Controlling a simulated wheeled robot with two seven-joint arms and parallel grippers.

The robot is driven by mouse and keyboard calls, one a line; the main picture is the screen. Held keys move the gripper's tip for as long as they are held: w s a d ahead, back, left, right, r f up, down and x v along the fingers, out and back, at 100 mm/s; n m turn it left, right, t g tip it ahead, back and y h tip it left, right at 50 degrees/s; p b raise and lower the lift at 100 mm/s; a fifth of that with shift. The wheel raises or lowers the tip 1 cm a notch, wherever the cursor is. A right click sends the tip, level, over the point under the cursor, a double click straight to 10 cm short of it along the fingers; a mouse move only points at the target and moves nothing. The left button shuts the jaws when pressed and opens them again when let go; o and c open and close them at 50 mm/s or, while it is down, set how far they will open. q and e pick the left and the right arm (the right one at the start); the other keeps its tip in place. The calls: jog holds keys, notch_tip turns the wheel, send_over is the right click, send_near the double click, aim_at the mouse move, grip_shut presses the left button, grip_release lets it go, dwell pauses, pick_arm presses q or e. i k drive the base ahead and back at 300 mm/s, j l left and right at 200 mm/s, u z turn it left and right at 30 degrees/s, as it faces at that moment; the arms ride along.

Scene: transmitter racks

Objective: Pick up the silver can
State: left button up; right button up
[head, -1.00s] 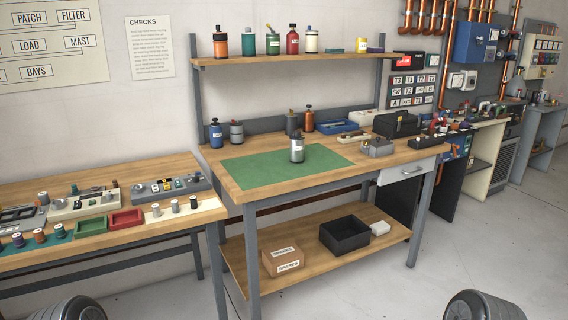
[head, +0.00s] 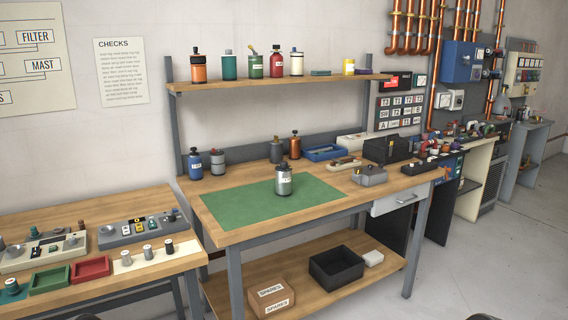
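A silver can (head: 284,182) with a dark cap and a pale label stands upright on the green mat (head: 240,212) on the workbench. Nothing touches it. A grey can (head: 217,163) with a dark top stands at the back left of the bench beside a blue bottle (head: 195,166). Another dark grey can (head: 276,152) stands at the back beside a brown bottle (head: 295,146).
A shelf (head: 230,84) with several bottles hangs above the bench. A blue tray (head: 324,153), a grey box (head: 370,176) and a black case (head: 387,149) stand on the right. The mat around the can is clear. A lower bench (head: 90,205) adjoins on the left.

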aim_at(283, 176)
jog(key=i+l+u, duration=0.3)
jog(key=i+l, duration=0.3)
jog(key=i+l+u, duration=0.15)
jog(key=i+l, duration=0.2)
jog(key=i+l+u, duration=0.1)
jog(key=i+l, duration=0.2)
jog(key=i+l+u, duration=0.15)
jog(key=l, duration=0.3)
jog(key=i+l+u, duration=0.15)
jog(key=i+l, duration=0.2)
jog(key=i+l+u, duration=0.15)
jog(key=l, duration=0.4)
jog(key=i, duration=0.05)
